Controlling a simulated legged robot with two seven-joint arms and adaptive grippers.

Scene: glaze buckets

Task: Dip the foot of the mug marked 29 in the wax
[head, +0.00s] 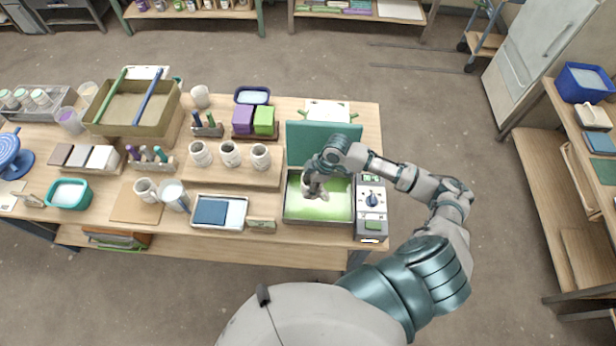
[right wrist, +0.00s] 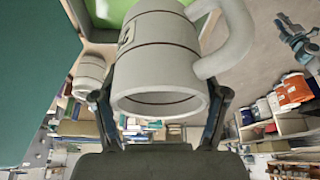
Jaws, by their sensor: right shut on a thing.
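My right gripper (head: 314,184) is over the wax pan (head: 318,221), shut on a pale grey mug. In the right wrist view the mug (right wrist: 157,62) sits between the fingers, with its open rim toward the camera and its handle to the right. A dark mark shows on its left side, too oblique to read. Its foot points away, toward the green wax (head: 330,208). I cannot tell whether the foot touches the wax. My left gripper is not in view.
The pan's teal lid (head: 312,135) stands open behind it. A control box with a dial (head: 371,200) adjoins the pan on the right. Several speckled mugs (head: 230,154) stand on a board to the left. A tray with a blue pad (head: 210,212) lies left of the pan.

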